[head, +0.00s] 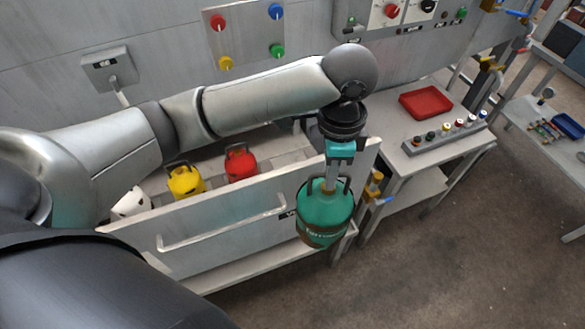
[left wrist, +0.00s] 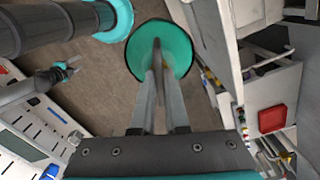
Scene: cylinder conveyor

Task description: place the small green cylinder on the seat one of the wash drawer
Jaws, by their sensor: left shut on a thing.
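A small green cylinder (head: 322,218) with a dark lower band hangs from my left gripper (head: 332,180). The gripper is shut on its top handle, and the cylinder looks upright. In the head view it is in front of the right end of the wash drawer front (head: 220,235). In the left wrist view the green cylinder (left wrist: 180,48) shows at the fingertips, with floor behind it. The drawer is pulled out and holds a yellow cylinder (head: 187,184), a red cylinder (head: 241,164) and a white one (head: 130,204). The drawer front and my arm hide much of the inside.
To the right stands a bench with a red tray (head: 426,102) and a rack of small coloured-top items (head: 446,135). A brass valve with a blue handle (head: 375,186) sticks out beside the green cylinder. Open floor (head: 440,240) lies in front.

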